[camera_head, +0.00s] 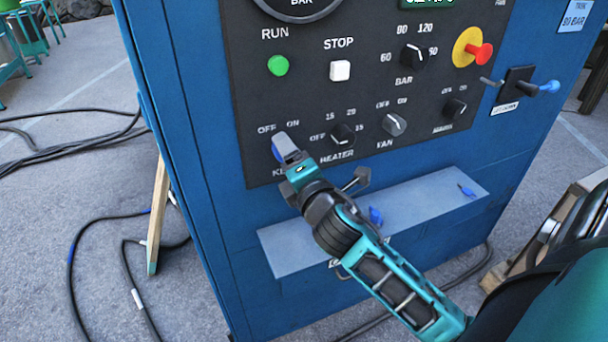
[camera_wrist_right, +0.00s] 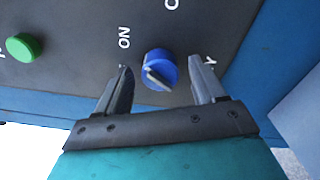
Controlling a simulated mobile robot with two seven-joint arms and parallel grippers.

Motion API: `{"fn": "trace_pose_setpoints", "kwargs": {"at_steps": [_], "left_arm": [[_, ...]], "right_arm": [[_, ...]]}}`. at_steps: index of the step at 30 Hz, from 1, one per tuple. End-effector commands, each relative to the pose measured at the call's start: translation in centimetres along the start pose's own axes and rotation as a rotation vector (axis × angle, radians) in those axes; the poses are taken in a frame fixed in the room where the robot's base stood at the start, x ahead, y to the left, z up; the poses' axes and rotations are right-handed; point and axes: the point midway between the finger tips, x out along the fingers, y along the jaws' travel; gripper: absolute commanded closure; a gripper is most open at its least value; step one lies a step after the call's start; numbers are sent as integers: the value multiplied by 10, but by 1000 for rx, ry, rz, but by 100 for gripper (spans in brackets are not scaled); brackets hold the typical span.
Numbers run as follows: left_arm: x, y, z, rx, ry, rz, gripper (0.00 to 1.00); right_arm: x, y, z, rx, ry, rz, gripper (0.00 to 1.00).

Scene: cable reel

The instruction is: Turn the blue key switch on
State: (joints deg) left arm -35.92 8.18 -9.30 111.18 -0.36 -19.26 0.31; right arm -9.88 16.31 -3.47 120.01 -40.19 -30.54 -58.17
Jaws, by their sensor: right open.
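The blue key switch (camera_wrist_right: 162,62) shows in the right wrist view as a round blue knob with a slanted grey bar. The ON label (camera_wrist_right: 124,37) is up and to its left. I cannot tell for sure which mark the key points to. My right gripper (camera_wrist_right: 163,66) is open, with one finger on each side of the switch. A gap shows on both sides. In the head view my right gripper (camera_head: 285,148) covers most of the switch at the panel's lower left, below its OFF and ON marks. My left gripper is not in view.
A green RUN button (camera_head: 278,65), white STOP button (camera_head: 340,71), heater knob (camera_head: 342,134) and fan knob (camera_head: 394,124) are nearby on the panel. A grey shelf (camera_head: 440,190) with small blue items juts out below. Cables (camera_head: 72,262) lie on the floor.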

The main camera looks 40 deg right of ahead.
Motion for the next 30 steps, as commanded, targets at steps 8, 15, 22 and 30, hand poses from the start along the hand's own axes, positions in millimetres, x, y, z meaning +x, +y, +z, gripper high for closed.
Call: {"fn": "trace_pose_setpoints", "kwargs": {"at_steps": [8,15,22,30], "left_arm": [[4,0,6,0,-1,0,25],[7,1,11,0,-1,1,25],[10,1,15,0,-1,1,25],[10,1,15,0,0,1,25]], "right_arm": [[-53,-3,-1,3,1,-5,31],[-96,-2,0,3,-1,-4,31],[-116,-1,0,2,-1,-1,31],[-120,0,0,2,-1,0,31]]}}
